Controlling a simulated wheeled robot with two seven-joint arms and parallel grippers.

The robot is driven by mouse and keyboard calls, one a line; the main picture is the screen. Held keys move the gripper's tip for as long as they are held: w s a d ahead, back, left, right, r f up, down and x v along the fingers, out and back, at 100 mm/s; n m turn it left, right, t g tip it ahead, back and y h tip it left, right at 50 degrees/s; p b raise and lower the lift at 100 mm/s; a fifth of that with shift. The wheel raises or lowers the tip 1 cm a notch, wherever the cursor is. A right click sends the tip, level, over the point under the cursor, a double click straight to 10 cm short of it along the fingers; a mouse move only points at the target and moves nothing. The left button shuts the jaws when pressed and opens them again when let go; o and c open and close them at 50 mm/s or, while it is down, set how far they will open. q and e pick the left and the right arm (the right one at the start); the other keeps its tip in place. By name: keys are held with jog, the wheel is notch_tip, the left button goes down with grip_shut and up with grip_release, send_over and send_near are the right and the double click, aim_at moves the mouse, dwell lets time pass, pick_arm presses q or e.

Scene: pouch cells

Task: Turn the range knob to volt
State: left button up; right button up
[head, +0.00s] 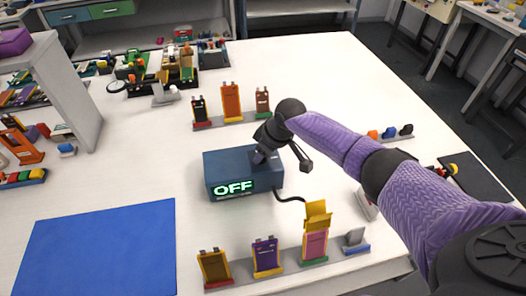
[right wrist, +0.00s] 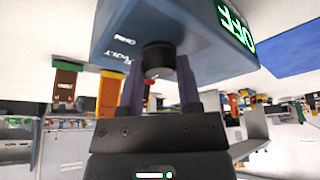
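The blue-grey meter box (head: 229,170) stands on the white table, with OFF glowing green on its front display (head: 233,187). My right gripper (head: 262,155) reaches down to the right part of its top and covers the range knob in the head view. In the right wrist view the picture is upside down. There the black range knob (right wrist: 158,60) sits between the two fingers of the right gripper (right wrist: 159,80), which appear closed against its sides. Small white lettering shows on the meter's panel, too small to read surely. My left gripper is not in view.
Another cell rack (head: 231,104) stands behind. A blue mat (head: 98,250) lies at the left front.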

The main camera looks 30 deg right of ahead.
grip_shut()
